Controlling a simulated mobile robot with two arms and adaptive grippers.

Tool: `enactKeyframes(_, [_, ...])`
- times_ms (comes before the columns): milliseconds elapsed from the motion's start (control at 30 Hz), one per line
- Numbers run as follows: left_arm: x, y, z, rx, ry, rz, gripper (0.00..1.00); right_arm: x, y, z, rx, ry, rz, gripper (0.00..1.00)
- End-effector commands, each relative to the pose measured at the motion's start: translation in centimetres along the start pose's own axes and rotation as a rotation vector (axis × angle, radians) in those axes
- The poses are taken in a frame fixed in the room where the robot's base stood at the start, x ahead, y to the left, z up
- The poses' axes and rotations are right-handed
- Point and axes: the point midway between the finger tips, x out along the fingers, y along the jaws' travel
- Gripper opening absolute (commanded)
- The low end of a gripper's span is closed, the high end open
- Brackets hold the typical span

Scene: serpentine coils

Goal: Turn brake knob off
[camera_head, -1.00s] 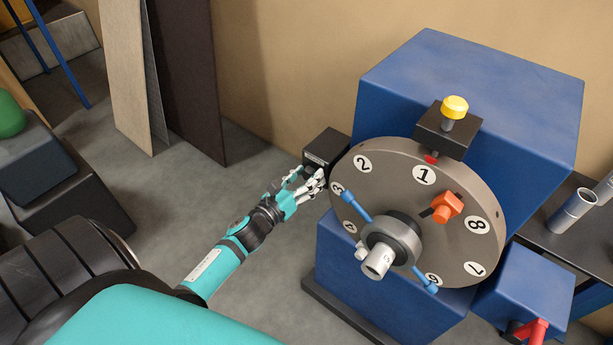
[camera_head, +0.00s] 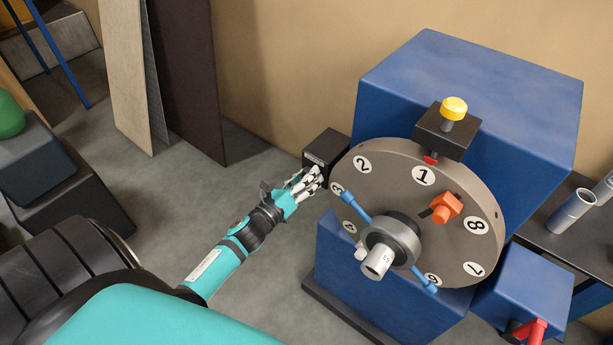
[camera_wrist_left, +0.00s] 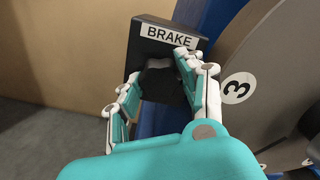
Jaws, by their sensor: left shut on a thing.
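The brake box (camera_head: 326,150) is a small black block at the left edge of the big numbered disc. In the left wrist view the box (camera_wrist_left: 146,30) carries a white BRAKE label (camera_wrist_left: 171,35). A dark brake knob (camera_wrist_left: 163,80) sits below the label, partly hidden by the fingers. My left gripper (camera_head: 314,180) is at the front of the box. In the left wrist view the left gripper (camera_wrist_left: 160,84) has one finger on each side of the knob and is shut on it. My right gripper is not in view.
The grey numbered disc (camera_head: 390,180) stands close to the right of my left gripper, with a hub (camera_head: 384,258) and blue bars. A blue machine body (camera_head: 480,90) is behind it. A smaller blue box (camera_head: 525,290) with a red handle is at lower right.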

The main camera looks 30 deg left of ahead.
Motion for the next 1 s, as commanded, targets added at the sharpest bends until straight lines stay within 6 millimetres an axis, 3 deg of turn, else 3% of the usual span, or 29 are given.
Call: enactKeyframes(1000, [0.0, 0.1, 0.1, -0.968, 0.000, 0.001, 0.07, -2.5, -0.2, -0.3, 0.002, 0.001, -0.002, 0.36])
